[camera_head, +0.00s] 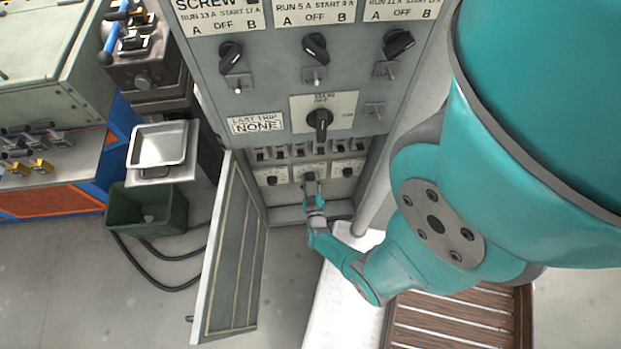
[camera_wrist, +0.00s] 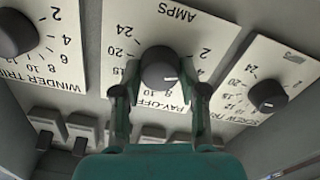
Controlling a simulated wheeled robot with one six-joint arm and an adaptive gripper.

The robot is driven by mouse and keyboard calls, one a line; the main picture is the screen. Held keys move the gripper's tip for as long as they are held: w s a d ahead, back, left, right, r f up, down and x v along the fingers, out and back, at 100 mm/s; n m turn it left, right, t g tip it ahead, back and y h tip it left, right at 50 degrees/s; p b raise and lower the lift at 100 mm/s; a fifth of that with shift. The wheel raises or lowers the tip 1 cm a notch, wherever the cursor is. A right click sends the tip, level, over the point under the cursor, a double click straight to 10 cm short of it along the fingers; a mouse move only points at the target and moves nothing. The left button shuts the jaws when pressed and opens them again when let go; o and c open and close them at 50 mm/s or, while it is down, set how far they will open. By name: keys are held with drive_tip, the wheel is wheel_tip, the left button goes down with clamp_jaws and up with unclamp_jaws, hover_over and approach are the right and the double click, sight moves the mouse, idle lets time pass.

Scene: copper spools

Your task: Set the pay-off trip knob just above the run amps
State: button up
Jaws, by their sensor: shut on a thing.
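The pay-off trip knob (camera_wrist: 160,68) is a dark round knob on a white dial plate (camera_wrist: 222,40) lettered PAY-OFF and AMPS, upside down in the wrist view. My gripper (camera_wrist: 160,98) has one finger on each side of the knob and is shut on it. The knob's white mark points to the lower right, among the low numbers; the exact value is partly hidden by a finger. In the head view my gripper (camera_head: 312,187) reaches into the open cabinet at the middle plate of the lower row. The middle upper label (camera_head: 314,12) reads RUN 5 A, its heading cut off.
The winder trip knob (camera_wrist: 14,34) and screw trip knob (camera_wrist: 268,96) flank the held knob. Several small switches (camera_wrist: 82,128) sit close by. The cabinet door (camera_head: 232,255) hangs open at left. A green bin (camera_head: 150,212) stands beyond it.

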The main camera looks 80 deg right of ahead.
drive_tip(key=m, duration=0.4)
drive_tip(key=shift+d+m, duration=0.1)
drive_tip(key=shift+m, duration=2.6)
drive_tip(key=shift+s, duration=0.1)
drive_tip(key=o, duration=1.1)
drive_tip(key=shift+o, duration=0.2)
drive_tip(key=v, duration=1.2)
